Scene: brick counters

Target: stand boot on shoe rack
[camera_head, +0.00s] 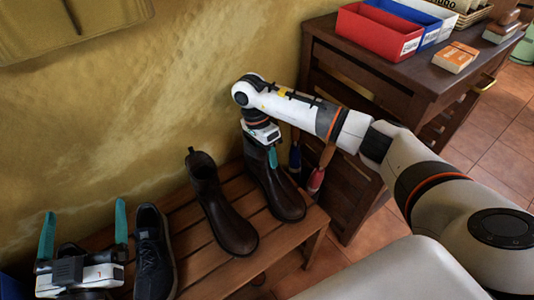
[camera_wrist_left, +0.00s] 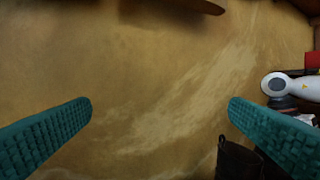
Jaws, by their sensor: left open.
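A dark brown boot (camera_head: 283,198) stands upright at the right end of the slatted wooden shoe rack (camera_head: 205,284). My right gripper (camera_head: 272,157) points down at the top of its shaft. One teal finger shows against the shaft; the other is hidden, so its grip is unclear. A matching boot (camera_head: 228,222) stands upright just left of it. My left gripper (camera_head: 84,228) is open and empty at the rack's left end, fingers wide apart. In the left wrist view its fingers (camera_wrist_left: 160,108) face the wall, with a dark boot top (camera_wrist_left: 236,160) at the lower right.
A dark shoe (camera_head: 153,255) lies between my left gripper and the boots, and another is partly hidden under that gripper. A wooden cabinet (camera_head: 365,75) with red and blue bins stands to the right. Brushes hang on its side near the rack. The yellow wall is close behind.

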